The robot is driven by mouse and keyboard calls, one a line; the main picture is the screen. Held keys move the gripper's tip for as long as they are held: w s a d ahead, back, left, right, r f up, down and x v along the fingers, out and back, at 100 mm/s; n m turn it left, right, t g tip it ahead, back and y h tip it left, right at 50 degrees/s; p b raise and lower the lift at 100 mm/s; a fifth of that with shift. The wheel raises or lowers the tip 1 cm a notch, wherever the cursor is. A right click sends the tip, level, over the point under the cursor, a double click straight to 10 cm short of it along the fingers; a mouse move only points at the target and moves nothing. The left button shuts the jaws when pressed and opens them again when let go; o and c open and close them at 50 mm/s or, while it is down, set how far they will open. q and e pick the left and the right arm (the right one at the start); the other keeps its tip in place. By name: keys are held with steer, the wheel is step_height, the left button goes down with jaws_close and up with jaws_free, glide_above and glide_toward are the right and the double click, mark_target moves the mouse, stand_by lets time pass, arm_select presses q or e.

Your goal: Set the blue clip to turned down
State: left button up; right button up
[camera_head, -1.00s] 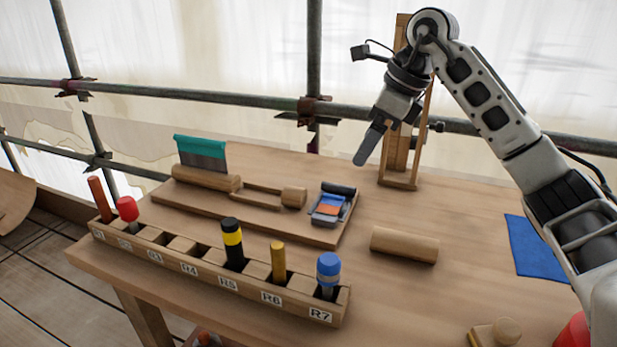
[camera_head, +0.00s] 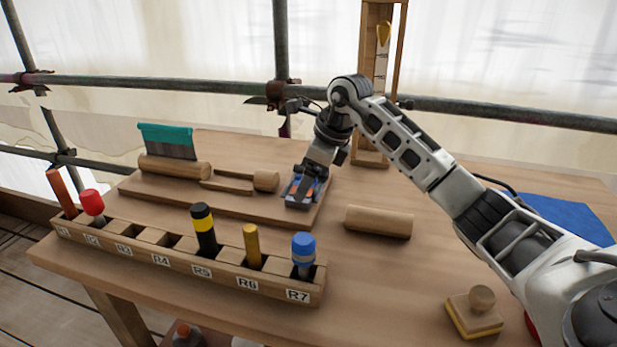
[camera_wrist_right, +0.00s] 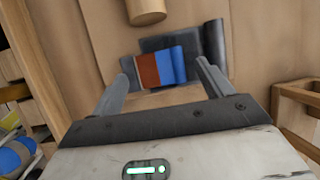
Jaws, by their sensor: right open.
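The blue clip (camera_head: 304,193), with a red-brown patch beside its blue part, sits at the right end of a wooden board (camera_head: 245,208). In the right wrist view the clip (camera_wrist_right: 178,65) lies against a dark grey piece (camera_wrist_right: 213,55). My right gripper (camera_wrist_right: 165,64) is open, with one finger to each side of the clip in that view. In the head view the right gripper (camera_head: 305,180) is directly over the clip and partly hides it. I cannot tell whether the fingers touch it. My left gripper is not in view.
A rack (camera_head: 190,260) with coloured pegs stands along the front. A loose wooden cylinder (camera_head: 378,221) lies right of the clip. A teal-topped scraper (camera_head: 166,140) stands at the back left, a wooden frame (camera_head: 368,60) behind. A blue cloth (camera_head: 560,215) lies at right.

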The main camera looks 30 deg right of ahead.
steer(key=shift+w+f, duration=0.1)
steer(key=shift+f, duration=0.15)
steer(key=c, duration=1)
steer(key=shift+w+d+r+g+y+p, duration=0.15)
steer(key=shift+g+y+p, duration=0.25)
steer(key=shift+p, duration=0.65)
steer(key=shift+f+g+y, duration=0.3)
steer(key=shift+f+y, duration=0.1)
steer(key=shift+f, duration=0.05)
steer(key=o, duration=1)
